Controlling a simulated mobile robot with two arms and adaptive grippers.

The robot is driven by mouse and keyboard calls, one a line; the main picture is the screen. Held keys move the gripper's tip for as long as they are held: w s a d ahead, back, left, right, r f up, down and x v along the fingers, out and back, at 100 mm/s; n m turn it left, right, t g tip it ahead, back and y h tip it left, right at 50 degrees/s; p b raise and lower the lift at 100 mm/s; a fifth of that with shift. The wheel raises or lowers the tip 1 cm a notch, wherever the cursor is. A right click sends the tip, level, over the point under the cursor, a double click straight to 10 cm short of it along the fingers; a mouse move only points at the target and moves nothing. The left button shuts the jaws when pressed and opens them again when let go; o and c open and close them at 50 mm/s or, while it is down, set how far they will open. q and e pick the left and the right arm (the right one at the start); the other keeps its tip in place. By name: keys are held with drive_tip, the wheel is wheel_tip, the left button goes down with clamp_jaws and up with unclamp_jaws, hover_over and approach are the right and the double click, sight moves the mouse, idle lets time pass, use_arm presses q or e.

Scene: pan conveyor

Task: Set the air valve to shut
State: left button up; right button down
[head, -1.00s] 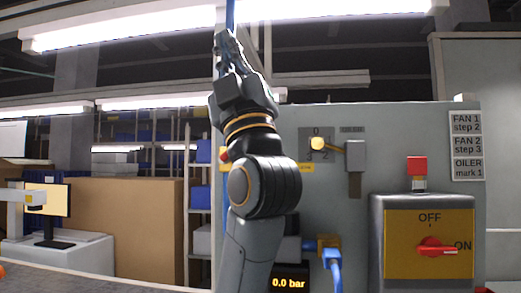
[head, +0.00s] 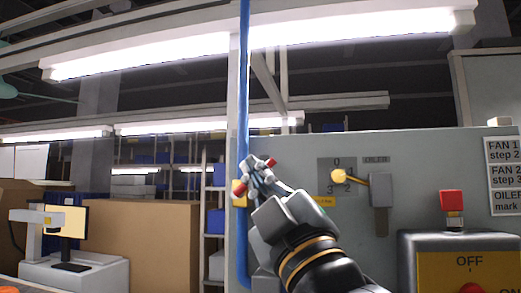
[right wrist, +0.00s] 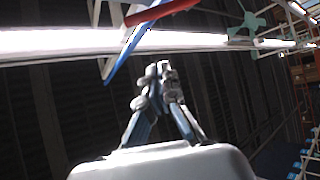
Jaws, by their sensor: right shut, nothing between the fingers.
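A blue air pipe (head: 244,85) runs upright at the left edge of the grey panel. A yellow valve body (head: 239,193) sits on it. Red parts, apparently the valve lever (head: 271,163), show around my right fingertips; the fingers hide its middle, so its exact angle is unclear. My right gripper (head: 257,172) is shut and empty, in front of or beside the lever; I cannot tell if it touches. In the right wrist view, a red bar (right wrist: 160,12) and the blue pipe (right wrist: 138,42) lie beyond the shut fingertips (right wrist: 157,72). My left gripper is not in view.
The grey panel (head: 420,150) carries a rotary dial (head: 338,175), an oiler lever (head: 381,190), a red button (head: 452,201) and an OFF/ON switch box (head: 425,245). Shelves and a brown carton (head: 140,240) stand at the left.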

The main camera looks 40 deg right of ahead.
use_arm(q)
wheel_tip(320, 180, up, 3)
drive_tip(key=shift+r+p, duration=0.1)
drive_tip(key=shift+p, duration=0.9)
use_arm(e)
drive_tip(key=w+d, duration=0.2)
drive_tip(key=w+d+r, duration=0.1)
drive_tip(key=w, duration=0.1)
drive_tip(key=shift+w+d, duration=0.15)
drive_tip(key=shift+d, duration=0.25)
drive_tip(key=shift+w+f, duration=0.1)
drive_tip(key=shift+w, duration=0.05)
